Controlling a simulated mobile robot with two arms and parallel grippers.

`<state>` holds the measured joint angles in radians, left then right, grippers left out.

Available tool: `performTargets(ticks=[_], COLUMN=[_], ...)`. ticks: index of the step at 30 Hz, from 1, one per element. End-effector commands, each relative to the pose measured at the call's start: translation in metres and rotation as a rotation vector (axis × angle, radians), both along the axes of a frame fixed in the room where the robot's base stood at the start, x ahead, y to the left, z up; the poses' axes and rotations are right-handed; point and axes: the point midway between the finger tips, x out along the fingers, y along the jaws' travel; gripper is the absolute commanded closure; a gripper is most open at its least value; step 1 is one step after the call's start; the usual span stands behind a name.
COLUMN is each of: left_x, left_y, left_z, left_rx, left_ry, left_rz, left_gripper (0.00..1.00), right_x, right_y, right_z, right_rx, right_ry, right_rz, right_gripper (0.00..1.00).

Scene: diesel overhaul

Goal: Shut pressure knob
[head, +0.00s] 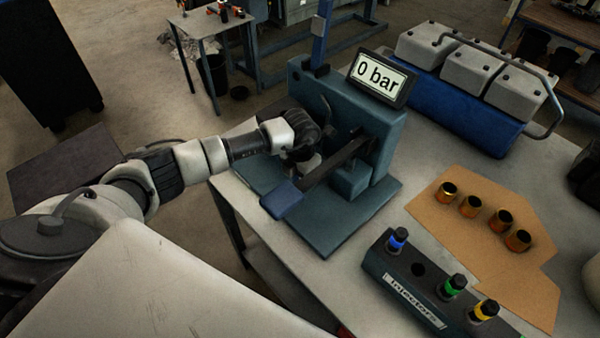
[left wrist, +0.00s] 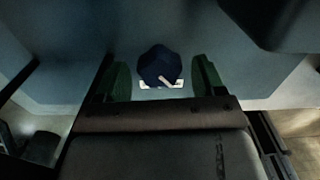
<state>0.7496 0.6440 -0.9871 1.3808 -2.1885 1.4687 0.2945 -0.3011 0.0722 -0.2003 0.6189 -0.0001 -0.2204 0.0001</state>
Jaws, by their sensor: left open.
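The pressure knob (left wrist: 160,65) is dark blue and many-sided, with a pale pointer mark slanting to its lower right, over a small white plate on the blue-grey test stand. It sits between the two green fingertips of my left gripper (left wrist: 160,82), which are open with a gap on each side of it. In the head view my left gripper (head: 303,160) is at the left side of the test stand (head: 385,165), and the knob is hidden there. The display (head: 382,77) on the stand reads "0 bar". My right gripper is not in view.
A lever (head: 335,165) with a blue handle projects in front of the stand. An injector rack (head: 405,290) holds blue, green and yellow-banded injectors, with one empty hole. Several brass sleeves (head: 470,206) stand on cardboard. A blue engine block (head: 455,115) is at the back.

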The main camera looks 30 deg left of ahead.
Motion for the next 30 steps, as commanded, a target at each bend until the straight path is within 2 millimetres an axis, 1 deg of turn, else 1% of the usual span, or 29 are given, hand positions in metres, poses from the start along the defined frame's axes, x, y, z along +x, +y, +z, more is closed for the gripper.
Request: performTargets(ticks=[3,9,17,18,19,23,27,30], left_x=[0.000,0.000,0.000,0.000,0.000,0.001,0.002,0.002], left_y=[0.000,0.000,0.000,0.000,0.000,0.000,0.001,0.002], left_z=[-0.003,-0.003,-0.003,-0.003,-0.003,-0.005,-0.008,-0.008], left_rx=[0.001,0.001,0.000,0.000,0.000,0.000,0.001,0.002], left_ry=[0.000,0.000,0.000,0.000,0.000,-0.002,-0.006,-0.005], left_rz=[0.000,-0.001,0.000,0.000,0.000,-0.036,-0.173,-0.279], left_gripper=[0.31,0.31,0.70,0.77,0.79,0.79,0.79,0.79], right_x=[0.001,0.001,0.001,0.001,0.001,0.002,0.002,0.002], right_y=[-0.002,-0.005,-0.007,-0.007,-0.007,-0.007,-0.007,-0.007], right_z=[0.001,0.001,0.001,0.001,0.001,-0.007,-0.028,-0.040], right_rx=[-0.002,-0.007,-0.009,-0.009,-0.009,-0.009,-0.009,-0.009], right_ry=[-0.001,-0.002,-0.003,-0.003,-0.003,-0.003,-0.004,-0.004], right_rz=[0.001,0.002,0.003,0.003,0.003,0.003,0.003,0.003], right_gripper=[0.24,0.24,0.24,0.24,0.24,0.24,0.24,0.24])
